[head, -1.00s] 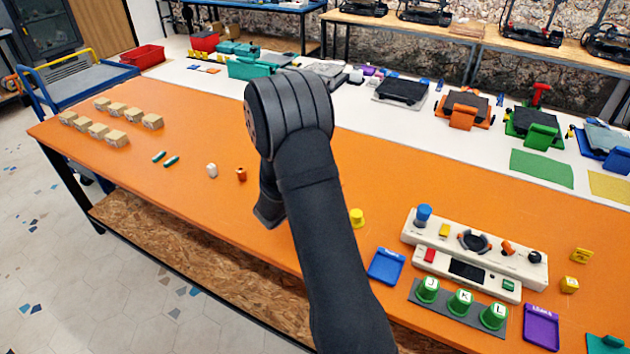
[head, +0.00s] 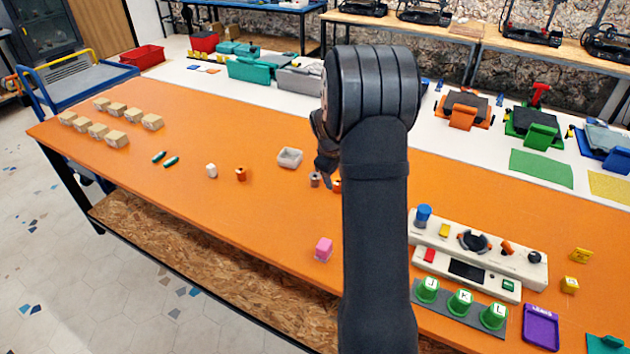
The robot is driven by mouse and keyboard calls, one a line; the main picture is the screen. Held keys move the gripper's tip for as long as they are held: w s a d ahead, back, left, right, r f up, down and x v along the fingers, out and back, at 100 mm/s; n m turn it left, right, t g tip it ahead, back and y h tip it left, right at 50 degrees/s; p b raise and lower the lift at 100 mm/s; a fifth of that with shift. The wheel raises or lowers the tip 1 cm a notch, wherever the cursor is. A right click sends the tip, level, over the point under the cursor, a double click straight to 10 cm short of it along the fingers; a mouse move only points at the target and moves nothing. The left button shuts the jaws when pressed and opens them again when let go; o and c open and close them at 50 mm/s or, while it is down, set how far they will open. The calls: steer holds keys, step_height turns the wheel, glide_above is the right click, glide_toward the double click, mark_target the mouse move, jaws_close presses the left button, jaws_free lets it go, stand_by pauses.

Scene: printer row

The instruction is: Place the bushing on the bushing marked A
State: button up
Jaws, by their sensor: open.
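My gripper (head: 325,172) hangs beside my upper arm, pointing down close to the grey and second orange cylinders. It is open, and its fingers are partly hidden. I cannot tell whether it touches either cylinder.
A pink block (head: 323,249) is near the front edge. A white control panel (head: 480,245) and green lettered knobs (head: 461,302) stand right of my arm.

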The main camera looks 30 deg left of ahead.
steer(key=w+a+r+m+y, duration=0.2)
steer(key=a+r+m+y, duration=0.2)
steer(key=r, duration=0.3)
glide_toward(315, 176)
steer(key=shift+g+y, duration=0.3)
steer(key=shift+g, duration=0.1)
steer(key=f, duration=0.1)
steer(key=w+f, duration=0.1)
steer(key=f, duration=0.1)
steer(key=w+a+f, duration=0.1)
steer(key=f, duration=0.1)
steer(key=shift+w, duration=0.25)
steer(key=x, duration=0.5)
steer(key=shift+s+a+f, duration=0.15)
steer(key=shift+s, duration=0.15)
steer(key=c, duration=1.2)
